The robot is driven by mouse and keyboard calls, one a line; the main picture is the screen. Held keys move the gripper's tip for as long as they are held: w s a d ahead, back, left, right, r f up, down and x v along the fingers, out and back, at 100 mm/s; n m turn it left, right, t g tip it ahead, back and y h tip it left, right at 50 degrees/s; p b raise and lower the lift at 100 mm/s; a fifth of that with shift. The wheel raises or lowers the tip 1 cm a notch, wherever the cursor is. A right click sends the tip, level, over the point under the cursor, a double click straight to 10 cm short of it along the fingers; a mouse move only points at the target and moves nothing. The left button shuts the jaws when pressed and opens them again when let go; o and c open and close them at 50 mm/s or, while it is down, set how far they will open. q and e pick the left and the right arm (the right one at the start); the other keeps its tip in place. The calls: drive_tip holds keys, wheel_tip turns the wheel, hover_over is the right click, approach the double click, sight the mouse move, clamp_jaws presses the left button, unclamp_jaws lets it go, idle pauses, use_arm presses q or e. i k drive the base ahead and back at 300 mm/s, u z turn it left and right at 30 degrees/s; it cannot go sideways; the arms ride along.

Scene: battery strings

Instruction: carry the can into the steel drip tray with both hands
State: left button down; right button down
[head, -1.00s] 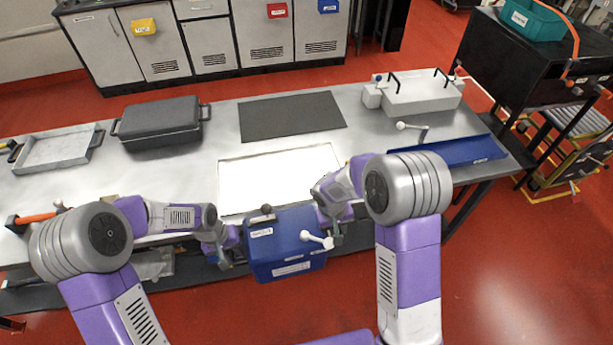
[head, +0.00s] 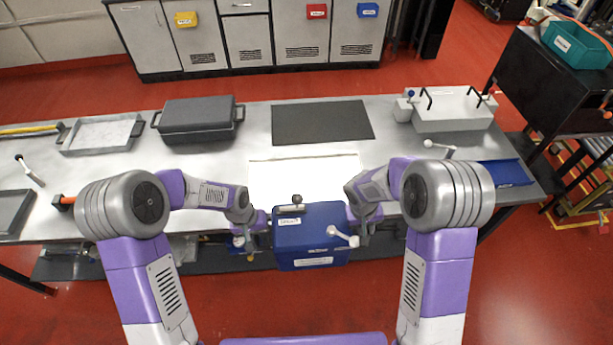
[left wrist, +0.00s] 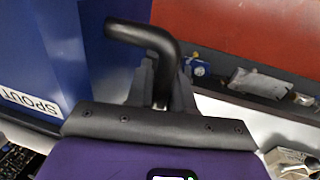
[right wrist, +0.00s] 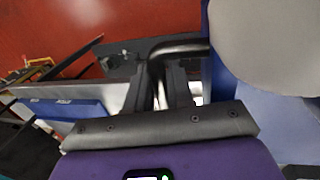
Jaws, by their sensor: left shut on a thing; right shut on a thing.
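The blue can (head: 310,245) hangs between my two grippers in front of the table's near edge, roughly level. It has a white lever and a label on its front; a SPOUT label shows on the blue can (left wrist: 65,60) in the left wrist view. My left gripper (head: 252,230) is shut on the can's black left handle (left wrist: 150,38). My right gripper (head: 360,225) is shut on the can's right handle (right wrist: 178,48). The steel drip tray (head: 75,150), shallow and with side handles, appears to be the one at the back left of the table, away from the can.
A dark lidded box (head: 197,115) stands right of that tray. A black mat (head: 322,122) and a white panel (head: 300,175) lie mid-table. A grey box with handles (head: 450,113) and a blue tray (head: 507,173) are at the right. Another grey tray (head: 12,212) is at far left.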

sight(306, 182)
drive_tip(key=i, duration=0.95)
